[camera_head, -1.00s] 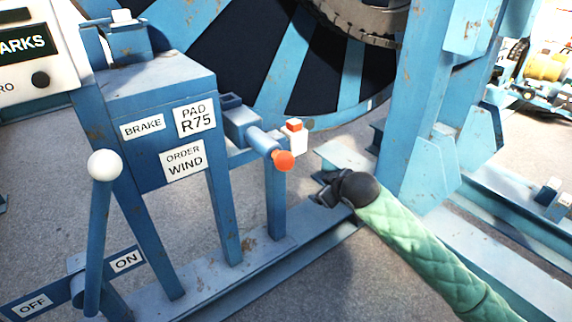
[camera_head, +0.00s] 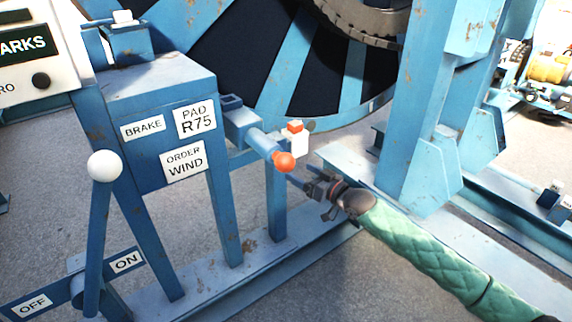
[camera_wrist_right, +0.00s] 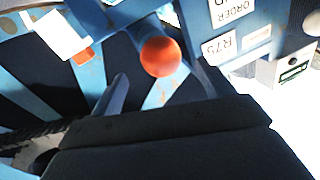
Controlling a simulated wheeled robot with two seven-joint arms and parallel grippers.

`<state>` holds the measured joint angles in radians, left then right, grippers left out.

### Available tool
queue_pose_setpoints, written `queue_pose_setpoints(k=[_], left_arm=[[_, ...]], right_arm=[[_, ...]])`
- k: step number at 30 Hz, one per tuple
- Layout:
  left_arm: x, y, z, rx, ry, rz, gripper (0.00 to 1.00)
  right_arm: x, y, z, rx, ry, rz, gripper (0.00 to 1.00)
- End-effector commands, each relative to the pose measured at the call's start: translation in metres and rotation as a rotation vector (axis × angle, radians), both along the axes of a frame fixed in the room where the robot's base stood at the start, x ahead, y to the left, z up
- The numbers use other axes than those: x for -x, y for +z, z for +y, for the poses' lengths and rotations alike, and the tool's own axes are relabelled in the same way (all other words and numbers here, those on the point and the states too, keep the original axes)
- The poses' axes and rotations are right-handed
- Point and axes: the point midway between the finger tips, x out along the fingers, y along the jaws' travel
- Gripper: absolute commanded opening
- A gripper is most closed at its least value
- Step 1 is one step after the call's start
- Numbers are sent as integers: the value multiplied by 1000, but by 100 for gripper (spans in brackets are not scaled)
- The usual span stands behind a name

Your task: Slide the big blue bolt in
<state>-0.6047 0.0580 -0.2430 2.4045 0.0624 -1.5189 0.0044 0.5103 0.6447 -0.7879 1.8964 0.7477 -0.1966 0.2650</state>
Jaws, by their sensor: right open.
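The big blue bolt (camera_head: 262,142) sticks out of its blue housing on the brake stand and ends in an orange ball knob (camera_head: 284,161). The knob also shows in the right wrist view (camera_wrist_right: 160,57), above my gripper's dark body. My right gripper (camera_head: 298,181) is open and empty, just below and to the right of the knob, with its fingers pointing toward it. I see no contact between them. One finger shows in the right wrist view, left of the knob. My left gripper is out of view.
A white block with an orange-red top (camera_head: 296,138) stands just behind the knob. The brake lever (camera_head: 97,230) with a white ball is at the left. A thick blue post (camera_head: 415,130) rises to the right, and the large reel (camera_head: 290,70) is behind.

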Motion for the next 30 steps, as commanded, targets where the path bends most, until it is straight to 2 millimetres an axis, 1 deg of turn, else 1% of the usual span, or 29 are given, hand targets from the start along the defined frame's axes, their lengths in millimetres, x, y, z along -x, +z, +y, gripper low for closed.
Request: queue_pose_setpoints(k=[9,15,20,28,30], left_arm=[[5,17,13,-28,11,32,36],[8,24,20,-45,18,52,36],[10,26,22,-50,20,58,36],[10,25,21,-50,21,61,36],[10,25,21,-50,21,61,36]], right_arm=[[-29,2,32,1,0,0,80],[-44,1,48,2,0,1,80],[-49,0,53,3,0,0,80],[-50,0,54,3,0,0,80],[-50,0,54,3,0,0,66]])
